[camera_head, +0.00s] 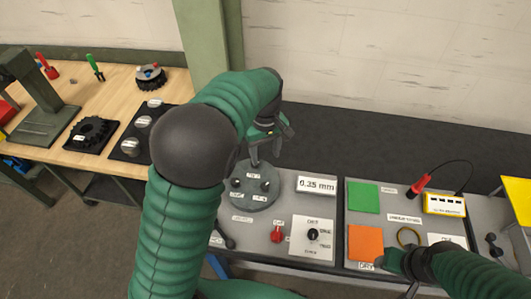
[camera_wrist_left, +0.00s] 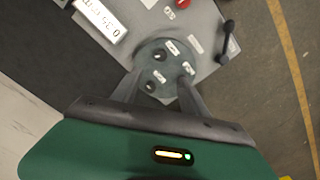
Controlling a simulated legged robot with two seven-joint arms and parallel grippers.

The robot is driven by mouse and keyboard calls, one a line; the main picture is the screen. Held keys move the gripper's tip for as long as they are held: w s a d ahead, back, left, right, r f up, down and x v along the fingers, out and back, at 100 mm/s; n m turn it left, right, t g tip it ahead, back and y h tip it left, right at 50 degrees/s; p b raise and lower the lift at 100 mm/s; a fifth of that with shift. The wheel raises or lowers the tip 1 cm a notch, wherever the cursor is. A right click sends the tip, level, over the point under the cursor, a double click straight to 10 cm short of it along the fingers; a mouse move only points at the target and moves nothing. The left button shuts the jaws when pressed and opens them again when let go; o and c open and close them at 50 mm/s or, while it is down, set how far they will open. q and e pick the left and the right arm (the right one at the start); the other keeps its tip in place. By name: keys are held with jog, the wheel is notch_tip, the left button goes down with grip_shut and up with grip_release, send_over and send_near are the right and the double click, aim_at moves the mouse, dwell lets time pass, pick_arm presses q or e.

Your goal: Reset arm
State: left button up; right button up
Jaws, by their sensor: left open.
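My left gripper (camera_head: 268,145) is raised above the back edge of the grey bench panel, near a round grey-green fixture (camera_head: 257,201) with labelled dark holes or posts. In the left wrist view my left gripper (camera_wrist_left: 160,85) is open, with its two fingers apart on either side of the fixture (camera_wrist_left: 163,60). Nothing shows held between them. My right arm comes in at the lower right, and its gripper (camera_head: 384,262) is low beside the orange pad (camera_head: 365,240). Its fingers are too small and partly hidden to tell their state.
The panel carries a 0.35 mm display (camera_head: 316,185), a red switch (camera_head: 277,233), a dial (camera_head: 313,235), a green pad (camera_head: 363,197) and a yellow device (camera_head: 445,204) with a cable. A wooden table (camera_head: 55,158) with dark gear parts stands at left.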

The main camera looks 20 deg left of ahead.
pick_arm(q)
jog(key=shift+s, duration=0.15)
jog(key=s+f+m+t+b, duration=0.1)
jog(key=s+f+m+b, duration=0.1)
jog(key=s+f+m, duration=0.2)
jog(key=s+d+f+m+t+b, duration=0.1)
jog(key=s+f+m, duration=0.4)
jog(key=s, duration=0.6)
jog(key=shift+s+m+t+b, duration=0.3)
jog(key=shift+m+b, duration=0.1)
jog(key=shift+s, duration=0.1)
jog(key=shift+r, duration=0.1)
